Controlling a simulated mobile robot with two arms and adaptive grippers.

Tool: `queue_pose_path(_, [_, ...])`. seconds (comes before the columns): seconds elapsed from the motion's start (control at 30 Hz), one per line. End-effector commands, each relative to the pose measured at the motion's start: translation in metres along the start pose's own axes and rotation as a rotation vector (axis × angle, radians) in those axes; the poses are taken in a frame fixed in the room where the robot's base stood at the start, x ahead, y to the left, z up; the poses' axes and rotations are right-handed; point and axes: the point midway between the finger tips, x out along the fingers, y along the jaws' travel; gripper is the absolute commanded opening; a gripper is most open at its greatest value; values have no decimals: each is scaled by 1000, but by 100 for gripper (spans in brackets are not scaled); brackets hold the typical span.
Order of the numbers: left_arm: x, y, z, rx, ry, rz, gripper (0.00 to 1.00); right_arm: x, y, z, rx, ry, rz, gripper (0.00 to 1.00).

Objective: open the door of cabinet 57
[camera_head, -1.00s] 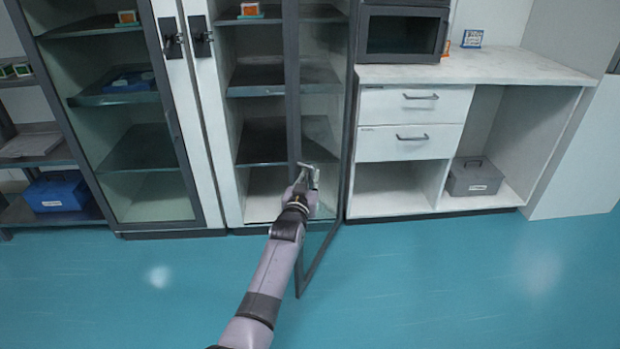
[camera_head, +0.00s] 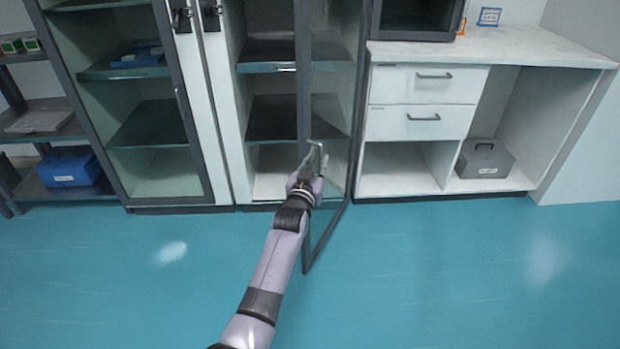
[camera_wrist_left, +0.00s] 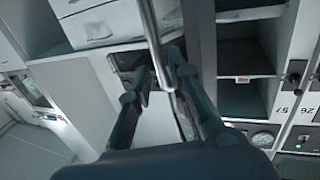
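Cabinet 57 is the tall white cabinet (camera_head: 228,110) with dark shelves in the middle of the head view. My left gripper (camera_head: 316,160) is at the door's free edge. In the left wrist view, a slim metal bar (camera_wrist_left: 153,35) on the door passes between my left fingers (camera_wrist_left: 158,68). The fingers are apart, with a gap beside the bar. My right gripper is not in view.
Another glass-door cabinet (camera_head: 150,120) stands to the left, shut. To the right is a white counter (camera_head: 480,50) with drawers and a grey box (camera_head: 484,158) below. A blue box (camera_head: 68,167) sits on the far-left rack. The teal floor (camera_head: 440,280) is clear.

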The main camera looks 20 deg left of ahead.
Motion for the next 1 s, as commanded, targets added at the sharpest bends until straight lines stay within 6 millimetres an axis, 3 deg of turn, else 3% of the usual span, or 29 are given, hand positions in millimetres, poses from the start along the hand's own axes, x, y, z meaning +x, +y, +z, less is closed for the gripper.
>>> queue_pose_path(0.2, [-41,0,1,0,-1,0,18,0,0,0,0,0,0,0])
queue_pose_path(0.43, [-72,0,1,0,-1,0,18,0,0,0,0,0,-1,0])
queue_pose_path(0.87, [-83,0,0,0,0,1,18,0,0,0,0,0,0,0])
queue_pose_path(1.0, [-83,-4,2,-22,-2,2,10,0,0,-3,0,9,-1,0])
